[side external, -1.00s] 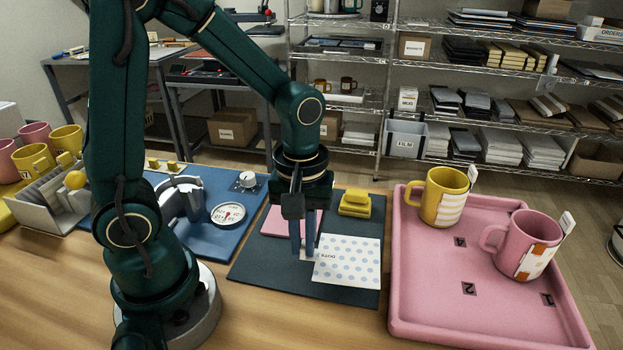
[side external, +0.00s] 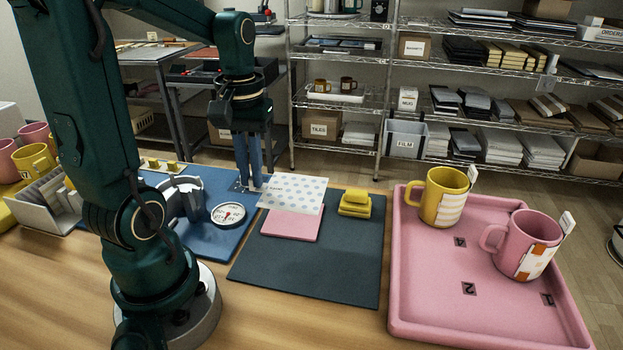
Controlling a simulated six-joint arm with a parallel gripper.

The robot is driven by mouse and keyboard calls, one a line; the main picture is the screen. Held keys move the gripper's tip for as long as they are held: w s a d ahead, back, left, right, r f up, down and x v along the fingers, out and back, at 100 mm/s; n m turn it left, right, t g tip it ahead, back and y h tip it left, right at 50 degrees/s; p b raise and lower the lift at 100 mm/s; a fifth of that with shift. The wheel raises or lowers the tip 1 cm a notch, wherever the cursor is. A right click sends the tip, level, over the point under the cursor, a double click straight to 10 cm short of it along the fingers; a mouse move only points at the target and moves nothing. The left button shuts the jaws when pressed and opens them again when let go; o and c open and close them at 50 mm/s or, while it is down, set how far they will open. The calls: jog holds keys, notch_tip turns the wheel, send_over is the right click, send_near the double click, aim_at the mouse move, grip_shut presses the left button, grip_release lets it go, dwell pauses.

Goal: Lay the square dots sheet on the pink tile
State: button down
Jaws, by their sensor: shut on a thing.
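The square dots sheet (side external: 296,192), white with blue dots, is held up by its left edge in my gripper (side external: 256,186). My gripper is shut on that edge, with its fingers pointing down. The sheet is raised and hangs over the back part of the pink tile (side external: 291,226), hiding some of it; the gap between them cannot be told exactly. The pink tile lies flat on the dark mat (side external: 325,268).
A yellow block (side external: 355,204) sits on the mat right of the tile. A blue press base with a dial (side external: 228,214) stands to the left. A pink tray (side external: 440,310) holding a yellow mug (side external: 437,197) and a pink mug (side external: 520,246) is at right. The mat's front is clear.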

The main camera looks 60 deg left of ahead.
jog(key=shift+w+a+f, duration=0.35)
jog(key=shift+a+f, duration=0.45)
jog(key=shift+f, duration=0.85)
jog(key=shift+w+a+f, duration=0.4)
jog(key=shift+a+f, duration=0.4)
jog(key=shift+f, duration=0.85)
jog(key=shift+w+a+f, duration=0.35)
jog(key=shift+a+f, duration=0.45)
jog(key=shift+f, duration=0.85)
jog(key=c, duration=0.8)
grip_release()
jog(key=shift+c, duration=0.2)
jog(key=shift+r, duration=0.1)
